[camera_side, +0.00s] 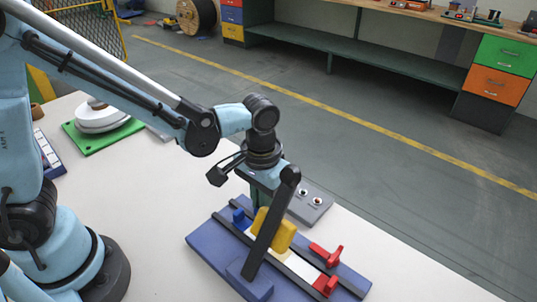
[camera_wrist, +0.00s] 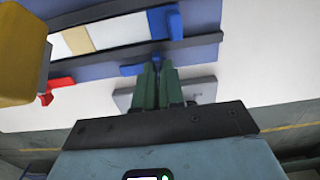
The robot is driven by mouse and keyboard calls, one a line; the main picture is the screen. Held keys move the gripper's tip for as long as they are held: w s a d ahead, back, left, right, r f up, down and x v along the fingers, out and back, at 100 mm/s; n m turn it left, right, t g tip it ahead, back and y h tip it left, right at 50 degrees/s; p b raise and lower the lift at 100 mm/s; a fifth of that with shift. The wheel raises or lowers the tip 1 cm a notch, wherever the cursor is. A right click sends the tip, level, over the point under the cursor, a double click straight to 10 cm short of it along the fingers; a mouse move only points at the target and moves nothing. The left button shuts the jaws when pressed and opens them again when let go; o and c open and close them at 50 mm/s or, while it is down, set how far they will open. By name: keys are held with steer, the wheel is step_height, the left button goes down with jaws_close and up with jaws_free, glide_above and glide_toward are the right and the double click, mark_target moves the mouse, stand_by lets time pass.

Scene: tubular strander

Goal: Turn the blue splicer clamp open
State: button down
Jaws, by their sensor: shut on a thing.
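The blue splicer clamp (camera_side: 239,216) sits at the far left end of the blue splicer base (camera_side: 212,252). In the wrist view, one blue clamp part (camera_wrist: 164,22) lies by the dark rails, and a smaller blue part (camera_wrist: 155,68) shows at my fingertips. My gripper (camera_wrist: 156,75) has green fingers close together, shut on that smaller blue part. In the side view my gripper (camera_side: 259,204) reaches down beside the clamp, its tips partly hidden behind the yellow block. How far the clamp is turned cannot be told.
A dark upright lever (camera_side: 272,225) and a yellow block (camera_side: 276,230) stand close to my gripper; the yellow block (camera_wrist: 25,50) also fills the wrist view's left. A red clamp (camera_side: 327,255) sits at the other end. A grey box (camera_side: 311,207) lies behind. The table's right side is clear.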

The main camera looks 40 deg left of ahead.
stand_by(0.4)
steer(key=c, duration=1.2)
jaws_free()
steer(key=shift+c, duration=0.2)
step_height(320, 180, up, 12)
steer(key=shift+a, duration=0.1)
steer(key=s+a+f+t, duration=0.1)
steer(key=a+t, duration=0.2)
steer(key=a, duration=0.3)
steer(key=s+a+t, duration=0.2)
steer(key=a+t, duration=0.2)
steer(key=a, duration=0.3)
steer(key=shift+s+a+f, duration=0.2)
steer(key=shift+s+f, duration=0.1)
steer(key=shift+f, duration=0.1)
